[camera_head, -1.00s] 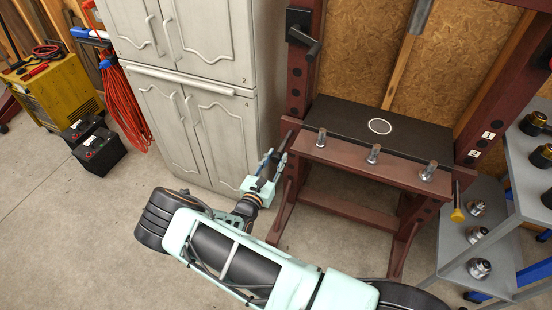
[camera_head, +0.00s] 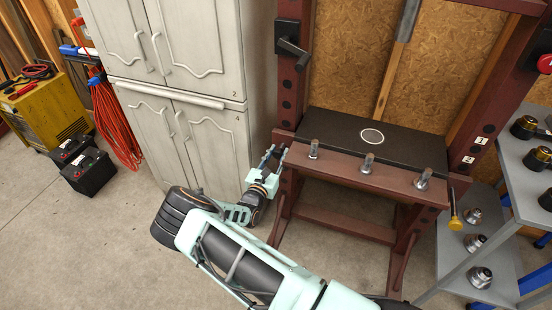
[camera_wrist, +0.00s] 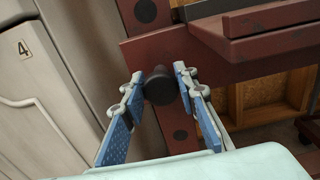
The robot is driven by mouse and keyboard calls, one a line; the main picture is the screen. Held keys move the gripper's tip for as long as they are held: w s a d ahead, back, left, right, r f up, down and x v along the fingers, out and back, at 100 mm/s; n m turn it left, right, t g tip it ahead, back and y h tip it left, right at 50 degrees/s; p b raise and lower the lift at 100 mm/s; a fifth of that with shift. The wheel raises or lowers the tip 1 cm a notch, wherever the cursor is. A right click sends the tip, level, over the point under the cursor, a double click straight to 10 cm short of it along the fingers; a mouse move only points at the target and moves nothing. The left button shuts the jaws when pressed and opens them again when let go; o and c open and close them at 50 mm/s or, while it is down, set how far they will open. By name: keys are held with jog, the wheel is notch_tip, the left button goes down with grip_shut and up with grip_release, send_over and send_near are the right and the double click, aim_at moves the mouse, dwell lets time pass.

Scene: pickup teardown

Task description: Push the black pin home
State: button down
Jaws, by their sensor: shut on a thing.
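The black pin (camera_wrist: 158,88) shows its round head between my fingertips in the wrist view, in front of the maroon press post. My gripper (camera_wrist: 160,74) is shut on it, one blue-padded finger on each side. The pin points into the left end of the maroon cross beam (camera_wrist: 222,62); how deep it sits is hidden behind its head. In the head view my gripper (camera_head: 275,154) is at the left post of the press (camera_head: 290,188), level with the bed. I cannot make out the pin there.
A grey cabinet (camera_head: 200,130) stands close on the left. The press bed (camera_head: 345,130) carries several metal studs along its front. A grey shelf (camera_head: 515,160) with fittings stands at the right.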

jog(key=shift+w+r, duration=0.2)
jog(key=c, duration=1.5)
grip_release()
jog(key=shift+w+d+f, duration=0.1)
jog(key=shift+f, duration=0.05)
jog(key=shift+c, duration=0.2)
jog(key=v, duration=1.2)
